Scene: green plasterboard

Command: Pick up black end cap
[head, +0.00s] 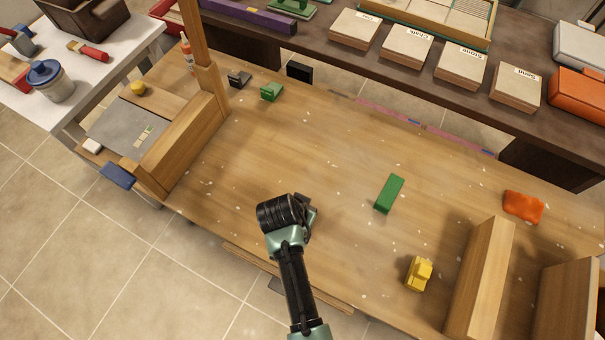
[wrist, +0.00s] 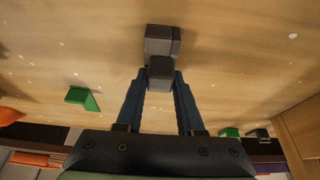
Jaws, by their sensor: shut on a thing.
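The black end cap (wrist: 162,42) shows in the wrist view as a dark, stepped block between the tips of my fingers. My gripper (wrist: 162,80) is shut on it, with one blue-black finger on each side. In the head view my gripper (head: 303,207) is low over the front middle of the workbench, and the arm's wrist mostly hides the end cap. I cannot tell whether the end cap still touches the bench top.
A green block (head: 390,193) and a yellow block (head: 419,273) lie to the right on the workbench (head: 300,140). Beyond them are a wooden upright (head: 480,275) and an orange lump (head: 523,206). A small green piece (head: 271,91) and a dark piece (head: 239,79) lie at back left.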

